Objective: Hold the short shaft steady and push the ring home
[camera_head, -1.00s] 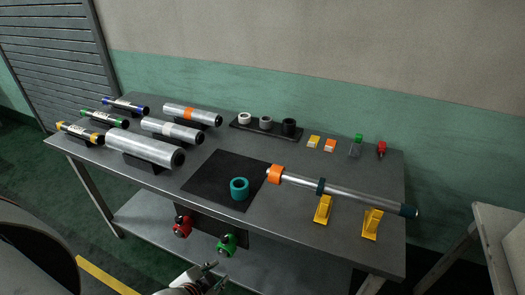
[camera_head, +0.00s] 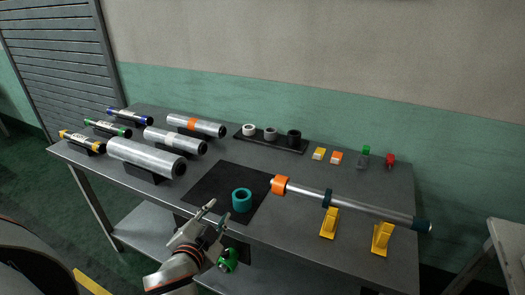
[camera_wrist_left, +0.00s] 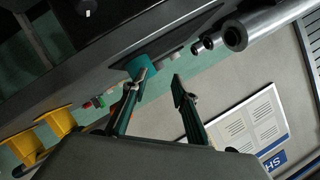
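A metal shaft (camera_head: 350,205) lies across two yellow stands (camera_head: 329,223) at the right of the table. It has an orange ring (camera_head: 279,185) at its left end, a dark teal collar (camera_head: 327,197) partway along and a dark teal right end (camera_head: 422,225). A separate teal ring (camera_head: 241,200) stands on the black mat. My left gripper (camera_head: 217,215) is open and empty at the table's front edge, just left of the teal ring and apart from it. In the left wrist view, its spread fingers (camera_wrist_left: 159,79) show, with a teal piece (camera_wrist_left: 128,63) beyond one tip. My right gripper is not in view.
Several rollers (camera_head: 146,156) lie on holders at the left. A dark tray (camera_head: 290,147) with three rings stands at the back. Small yellow, orange, green and red items (camera_head: 363,156) sit at the back right. A green-ended item (camera_head: 228,260) hangs below the front edge. The black mat (camera_head: 215,186) is otherwise clear.

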